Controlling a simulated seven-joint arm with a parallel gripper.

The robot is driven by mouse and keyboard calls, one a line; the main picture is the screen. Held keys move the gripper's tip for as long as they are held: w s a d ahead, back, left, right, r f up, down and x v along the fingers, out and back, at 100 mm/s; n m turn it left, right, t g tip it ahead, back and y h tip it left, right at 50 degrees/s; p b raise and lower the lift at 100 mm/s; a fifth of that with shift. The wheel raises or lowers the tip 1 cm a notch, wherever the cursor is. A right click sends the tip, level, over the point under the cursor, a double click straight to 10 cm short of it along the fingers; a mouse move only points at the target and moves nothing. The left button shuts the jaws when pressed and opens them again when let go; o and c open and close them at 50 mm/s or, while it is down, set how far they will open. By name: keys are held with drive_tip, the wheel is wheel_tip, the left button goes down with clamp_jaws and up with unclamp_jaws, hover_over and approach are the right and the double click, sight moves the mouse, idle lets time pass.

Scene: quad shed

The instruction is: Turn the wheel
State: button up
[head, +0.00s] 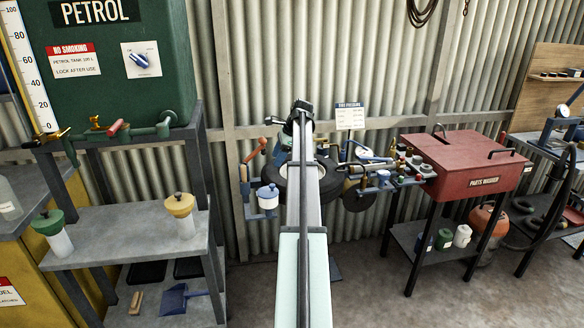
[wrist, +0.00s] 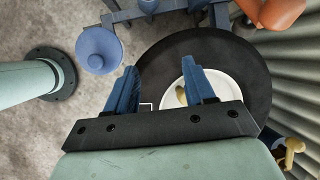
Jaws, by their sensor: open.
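The wheel is a black tyre (wrist: 245,68) with a pale round hub (wrist: 222,88) in the wrist view. A small tan piece (wrist: 181,97) shows on the hub, between the fingers. In the head view the tyre (head: 334,182) is mostly hidden behind my arm, by the corrugated wall. My gripper (wrist: 162,74) is open, with two blue fingers apart and nothing held. In the wrist view its right finger overlaps the hub and its left finger lies over the tyre's left edge. I cannot tell whether they touch. My arm hides the gripper in the head view.
A blue disc (wrist: 100,50) stands left of the wheel in the wrist view. In the head view a red parts washer (head: 460,160) stands to the right, and a grey shelf rack (head: 130,240) to the left. A white pot with a blue lid (head: 267,197) sits beside my arm.

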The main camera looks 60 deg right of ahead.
drive_tip(key=s+d+r+m+g, duration=0.1)
drive_tip(key=s+d+r, duration=0.2)
drive_tip(key=d, duration=0.2)
drive_tip(key=s+d+r+m, duration=0.1)
drive_tip(key=s+d+r, duration=0.15)
drive_tip(key=d, duration=0.25)
drive_tip(key=x, duration=1.4)
drive_tip(key=shift+s+a, duration=0.1)
drive_tip(key=shift+s, duration=0.1)
clamp_jaws()
